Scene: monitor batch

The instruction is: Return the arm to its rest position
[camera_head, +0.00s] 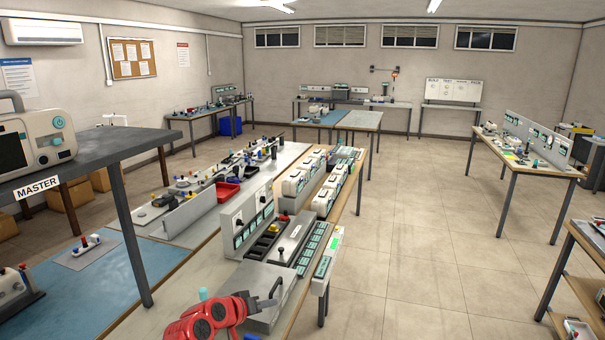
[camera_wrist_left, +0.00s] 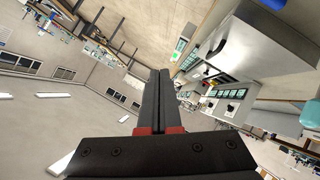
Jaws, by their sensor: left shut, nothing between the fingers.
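My left arm (camera_head: 205,322), red with dark parts, comes in at the bottom of the head view, over the near end of the long workbench. My left gripper (camera_head: 268,303) is black and shows small beside a grey box-like fixture (camera_head: 272,285). In the left wrist view, its two black fingers (camera_wrist_left: 160,95) are together with nothing between them. Whether the gripper touches the fixture cannot be told. My right gripper is not in view.
The long bench (camera_head: 205,262) carries a row of white monitors (camera_head: 296,186) and panels. A grey shelf (camera_head: 95,152) holding a MASTER monitor (camera_head: 35,140) stands at left. Another bench (camera_head: 525,166) stands at right. Open tiled floor (camera_head: 430,230) lies between.

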